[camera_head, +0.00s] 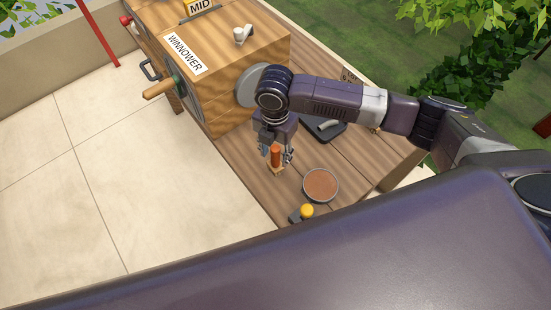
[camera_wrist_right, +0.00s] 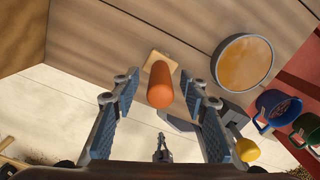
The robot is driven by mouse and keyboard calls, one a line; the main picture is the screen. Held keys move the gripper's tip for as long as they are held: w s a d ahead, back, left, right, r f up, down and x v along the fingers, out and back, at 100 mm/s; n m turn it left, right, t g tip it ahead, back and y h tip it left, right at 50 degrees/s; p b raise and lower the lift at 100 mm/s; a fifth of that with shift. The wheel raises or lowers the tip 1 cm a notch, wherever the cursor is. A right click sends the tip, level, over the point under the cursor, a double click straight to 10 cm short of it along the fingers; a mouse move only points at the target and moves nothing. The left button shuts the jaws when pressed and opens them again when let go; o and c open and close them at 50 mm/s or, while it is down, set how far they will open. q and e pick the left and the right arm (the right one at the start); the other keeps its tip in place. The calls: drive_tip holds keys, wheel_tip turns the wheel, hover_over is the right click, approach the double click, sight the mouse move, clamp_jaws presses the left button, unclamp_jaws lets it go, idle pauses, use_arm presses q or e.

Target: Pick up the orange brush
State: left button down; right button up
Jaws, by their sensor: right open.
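The orange brush (camera_head: 275,153) stands upright on the wooden bench near its left edge, orange handle up with a pale tan base below. My right gripper (camera_head: 277,158) is open and comes down over it, with the fingers at either side of the handle. In the right wrist view the brush (camera_wrist_right: 160,88) appears between the two blue-padded fingers of my right gripper (camera_wrist_right: 159,78), with visible gaps on both sides. My left gripper is not in view.
A round dish (camera_head: 320,200) with brown contents sits right of the brush. A yellow knob (camera_head: 307,211) is nearer me. The wooden winnower (camera_head: 225,85) stands behind. Blue (camera_wrist_right: 262,124) and green (camera_wrist_right: 296,141) cups show in the wrist view.

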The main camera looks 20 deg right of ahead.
sight(276, 159)
wheel_tip(276, 159, down, 3)
drive_tip(key=shift+d+r, duration=0.1)
drive_tip(key=shift+r, duration=0.1)
drive_tip(key=shift+f, duration=0.3)
drive_tip(key=shift+c, duration=0.4)
drive_tip(key=shift+w, duration=0.1)
clamp_jaws()
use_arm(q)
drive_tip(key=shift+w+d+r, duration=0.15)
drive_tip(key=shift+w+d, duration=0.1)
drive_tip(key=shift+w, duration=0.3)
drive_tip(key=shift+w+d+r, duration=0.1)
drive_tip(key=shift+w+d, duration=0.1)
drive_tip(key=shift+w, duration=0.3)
use_arm(e)
drive_tip(key=shift+r, duration=0.1)
drive_tip(key=shift+r, duration=0.55)
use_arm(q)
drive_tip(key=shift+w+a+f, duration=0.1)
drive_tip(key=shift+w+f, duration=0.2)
use_arm(e)
wheel_tip(276, 159, up, 19)
